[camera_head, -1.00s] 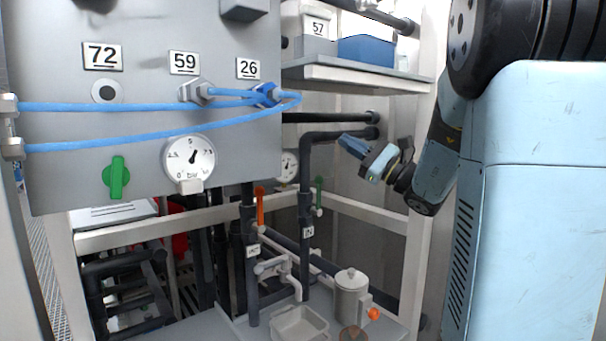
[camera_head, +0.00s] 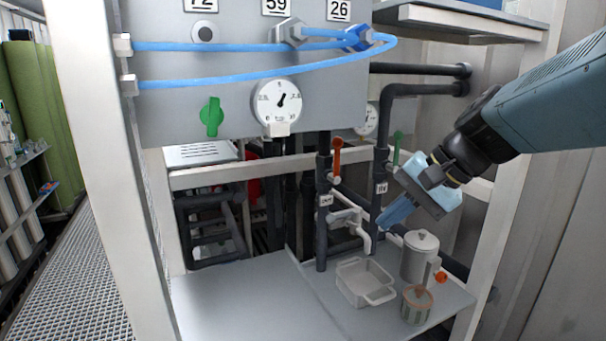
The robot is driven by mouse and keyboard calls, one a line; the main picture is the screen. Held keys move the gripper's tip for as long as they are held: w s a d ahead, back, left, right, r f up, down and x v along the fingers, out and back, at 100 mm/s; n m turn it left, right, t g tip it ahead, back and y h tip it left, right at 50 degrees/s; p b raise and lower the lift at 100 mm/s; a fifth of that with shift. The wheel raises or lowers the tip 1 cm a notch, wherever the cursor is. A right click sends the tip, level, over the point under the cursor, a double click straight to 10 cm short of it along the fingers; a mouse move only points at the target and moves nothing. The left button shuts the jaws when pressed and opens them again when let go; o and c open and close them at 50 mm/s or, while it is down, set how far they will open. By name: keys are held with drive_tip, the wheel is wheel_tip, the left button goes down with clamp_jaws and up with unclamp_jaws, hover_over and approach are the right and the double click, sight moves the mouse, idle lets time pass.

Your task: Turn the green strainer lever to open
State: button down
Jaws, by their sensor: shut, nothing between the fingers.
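A small upright green lever (camera_head: 397,146) sits on the dark pipework behind my gripper, near the pipe with a white tag; its lower part is partly hidden by my gripper. A separate green knob (camera_head: 211,116) is on the grey panel, with its handle upright. My gripper (camera_head: 390,217) is shut and empty, reaching in from the right. Its blue fingers point down and left, below the green lever and above the grey canister. I cannot tell whether it touches the pipes.
An orange lever (camera_head: 337,156) stands left of the green lever. A gauge (camera_head: 277,106) and blue hoses (camera_head: 230,76) are on the panel. Below my gripper are a lidded grey canister (camera_head: 418,256), an empty tray (camera_head: 366,283) and a striped cup (camera_head: 416,305). The bench (camera_head: 240,295) is clear at left.

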drive_tip(key=s+d+n+t+h, duration=0.2)
drive_tip(key=s+d+n+h, duration=0.3)
drive_tip(key=d, duration=0.3)
drive_tip(key=shift+d+f+n+t+h, duration=0.3)
drive_tip(key=shift+f+n+h, duration=0.25)
drive_tip(key=shift+h, duration=0.35)
drive_tip(key=shift+r, duration=0.1)
